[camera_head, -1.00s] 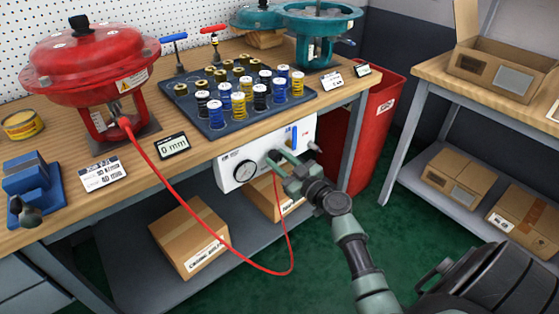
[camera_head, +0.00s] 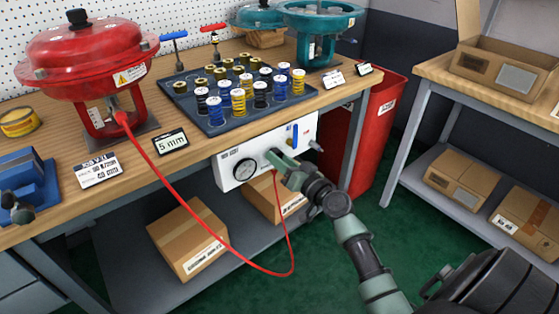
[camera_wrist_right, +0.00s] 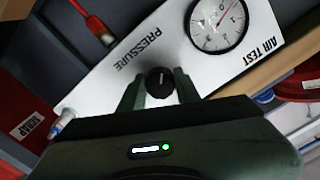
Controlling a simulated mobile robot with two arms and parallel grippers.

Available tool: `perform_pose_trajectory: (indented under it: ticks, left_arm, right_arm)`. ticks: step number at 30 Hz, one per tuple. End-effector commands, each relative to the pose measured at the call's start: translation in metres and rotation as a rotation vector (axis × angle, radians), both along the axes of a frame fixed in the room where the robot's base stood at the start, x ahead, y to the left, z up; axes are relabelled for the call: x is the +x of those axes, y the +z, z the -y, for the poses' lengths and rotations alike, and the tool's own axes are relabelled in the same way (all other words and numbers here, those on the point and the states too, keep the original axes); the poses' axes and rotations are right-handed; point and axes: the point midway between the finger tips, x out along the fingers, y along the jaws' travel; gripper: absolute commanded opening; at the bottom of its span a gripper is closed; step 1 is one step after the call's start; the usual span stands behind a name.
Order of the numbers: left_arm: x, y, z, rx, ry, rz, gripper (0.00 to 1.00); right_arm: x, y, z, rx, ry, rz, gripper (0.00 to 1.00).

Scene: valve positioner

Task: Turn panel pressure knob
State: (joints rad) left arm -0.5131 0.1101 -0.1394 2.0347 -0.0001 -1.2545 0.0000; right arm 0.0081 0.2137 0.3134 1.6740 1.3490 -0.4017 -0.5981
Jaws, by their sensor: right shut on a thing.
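The white air test panel (camera_head: 234,172) hangs under the front edge of the workbench, with a round gauge (camera_head: 246,170) at its left. In the right wrist view the gauge (camera_wrist_right: 218,24) shows a red needle, and the black pressure knob (camera_wrist_right: 160,82) sits below the word PRESSURE. My right gripper (camera_head: 272,157) reaches the panel from the right; its fingers (camera_wrist_right: 158,88) are on both sides of the knob, shut on it. The knob is mostly hidden by the gripper in the head view. My left gripper is not in view.
A red hose (camera_head: 185,205) loops from the red actuator (camera_head: 85,62) to the panel. A display (camera_head: 171,142) on the bench reads 5 mm. A tray (camera_head: 205,122) of springs stands above the panel.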

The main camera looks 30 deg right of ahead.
Motion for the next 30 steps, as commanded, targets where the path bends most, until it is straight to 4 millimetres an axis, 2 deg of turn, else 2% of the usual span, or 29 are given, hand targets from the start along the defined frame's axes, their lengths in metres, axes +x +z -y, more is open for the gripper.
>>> perform_pose_trajectory:
  ticks: [16, 22, 30]
  left_arm:
    - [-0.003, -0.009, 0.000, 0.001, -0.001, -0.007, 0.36]
    - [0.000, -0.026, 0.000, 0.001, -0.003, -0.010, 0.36]
    - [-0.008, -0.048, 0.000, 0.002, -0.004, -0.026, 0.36]
  right_arm:
    - [0.000, 0.002, -0.001, 0.517, 0.001, -0.042, 0.00]
    - [0.000, 0.003, -0.001, 0.708, 0.000, -0.057, 0.00]
    - [0.000, 0.003, -0.001, 0.959, -0.001, -0.076, 0.00]
